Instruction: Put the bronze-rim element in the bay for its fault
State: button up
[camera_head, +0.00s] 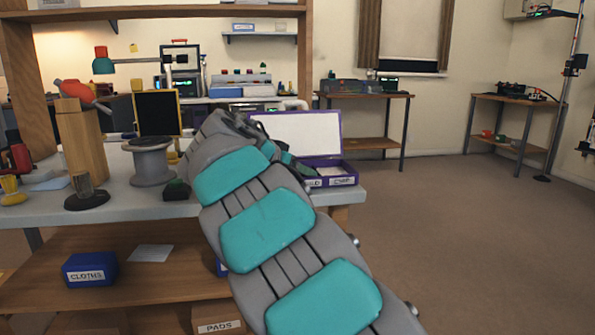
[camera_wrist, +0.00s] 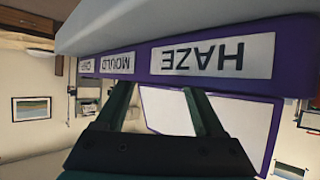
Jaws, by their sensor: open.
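A purple case (camera_head: 350,170) sits at the right end of the grey workbench, its white-lined lid (camera_head: 310,132) standing open at the back. Labels on its front read CHIP (camera_head: 342,181) and one ending in D, partly covered by my arm. In the wrist view, upside down, the purple front (camera_wrist: 290,60) carries labels HAZE (camera_wrist: 210,55), MOULD (camera_wrist: 117,63) and a third, small one. My gripper (camera_wrist: 163,95) is open, its two fingers apart in front of these labels, with nothing visible between them. The bays' insides are hidden. I cannot see the bronze-rim element in either view.
A blue CLOTHS box (camera_head: 90,269) is on the lower shelf. Floor at right is clear.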

jog(key=shift+r, duration=0.2)
jog(key=v, duration=1.2)
jog(key=shift+s+f, duration=0.1)
jog(key=s+d+f+g, duration=0.2)
jog(key=s+d+f, duration=0.2)
jog(key=d, duration=0.5)
jog(key=s+d+f+n+g, duration=0.1)
jog(key=s+d+f+g, duration=0.25)
jog(key=d, duration=0.55)
jog(key=s+d+f+g, duration=0.1)
jog(key=s+d+f, duration=0.35)
jog(key=d, duration=0.45)
jog(key=s+d+f+n+g+y, duration=0.2)
jog(key=s+d+f+g, duration=0.15)
jog(key=s+f, duration=0.7)
jog(key=s+a+f+n+g+y, duration=0.1)
jog(key=s+f+y, duration=0.1)
jog(key=s+f, duration=0.3)
jog(key=s+a+f+n+g+y, duration=0.1)
jog(key=s+f, duration=0.3)
jog(key=s, duration=1)
jog(key=shift+a+f+n+y, duration=0.4)
jog(key=shift+a+y, duration=0.1)
jog(key=shift+a, duration=0.15)
